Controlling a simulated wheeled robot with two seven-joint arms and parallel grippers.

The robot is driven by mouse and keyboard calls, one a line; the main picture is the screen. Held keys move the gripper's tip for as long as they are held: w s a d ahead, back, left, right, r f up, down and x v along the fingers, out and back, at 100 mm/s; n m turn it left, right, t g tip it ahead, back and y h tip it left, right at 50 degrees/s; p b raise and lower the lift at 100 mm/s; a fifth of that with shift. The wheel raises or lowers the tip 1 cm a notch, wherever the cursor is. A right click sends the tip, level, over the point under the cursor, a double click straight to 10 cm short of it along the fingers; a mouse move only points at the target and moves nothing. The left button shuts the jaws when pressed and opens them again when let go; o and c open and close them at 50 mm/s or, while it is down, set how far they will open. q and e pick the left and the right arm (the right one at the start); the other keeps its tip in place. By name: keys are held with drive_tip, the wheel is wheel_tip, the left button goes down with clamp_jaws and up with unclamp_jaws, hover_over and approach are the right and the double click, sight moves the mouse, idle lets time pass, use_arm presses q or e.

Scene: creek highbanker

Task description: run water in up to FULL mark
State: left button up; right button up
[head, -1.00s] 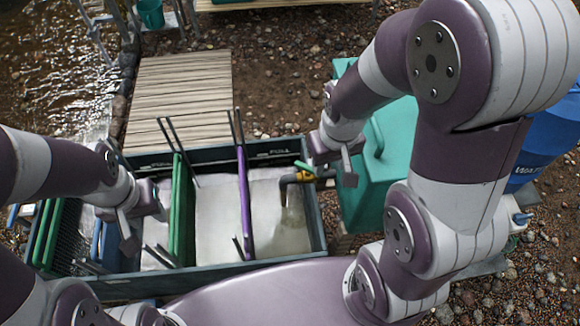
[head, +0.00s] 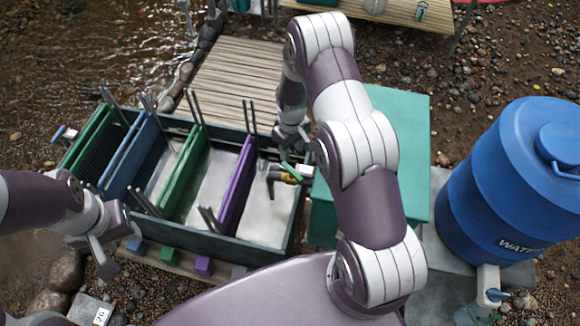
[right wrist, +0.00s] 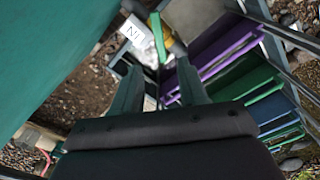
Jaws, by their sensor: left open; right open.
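The dark trough (head: 268,247) stands left of centre, with green, blue and purple dividers across it. At its right end is a yellow valve (head: 290,178) with a dark spout and a green lever (head: 289,169). The lever (right wrist: 157,38) and a white tag reading "IN" (right wrist: 132,31) show in the right wrist view. My right gripper (right wrist: 160,88) is open and empty, with the lever ahead of its fingertips. My left gripper (head: 107,258) is open and empty outside the trough's near left side. I cannot read the FULL mark or judge the water level now.
A teal box (head: 412,150) stands right of the trough, partly behind my right arm. A blue water barrel (head: 515,185) with a tap is at the right. A wooden platform (head: 240,78) lies behind the trough, with the creek (head: 90,50) at the left.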

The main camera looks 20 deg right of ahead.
sight(292, 170)
wheel_tip(292, 170, down, 10)
drive_tip(key=shift+d+f+p, duration=0.1)
drive_tip(key=shift+p, duration=0.6)
drive_tip(key=shift+f, duration=0.2)
clamp_jaws()
